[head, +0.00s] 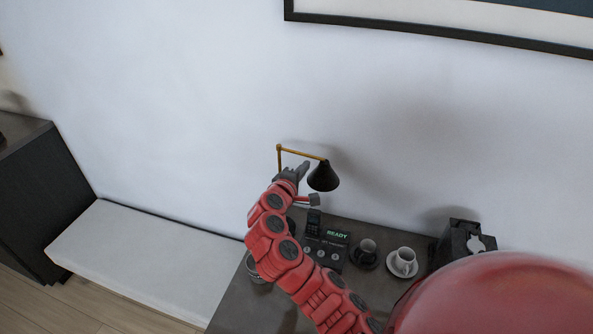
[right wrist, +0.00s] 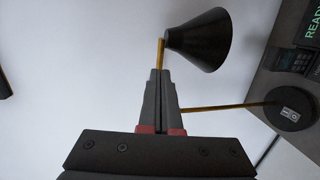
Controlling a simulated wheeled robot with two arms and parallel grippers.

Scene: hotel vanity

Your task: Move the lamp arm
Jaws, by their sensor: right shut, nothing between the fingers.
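The lamp has a thin brass arm (head: 300,153) reaching right from an upright brass post, with a black cone shade (head: 323,177) at its end. My right gripper (head: 303,167) is just below the brass arm, left of the shade. In the right wrist view, my right gripper (right wrist: 160,74) is shut and empty, its fingers overlapping the brass arm (right wrist: 160,52) near the shade (right wrist: 198,42). I cannot tell whether they touch it. My left gripper is not in view.
A pale bench (head: 140,255) stands left. The wall is close behind the lamp.

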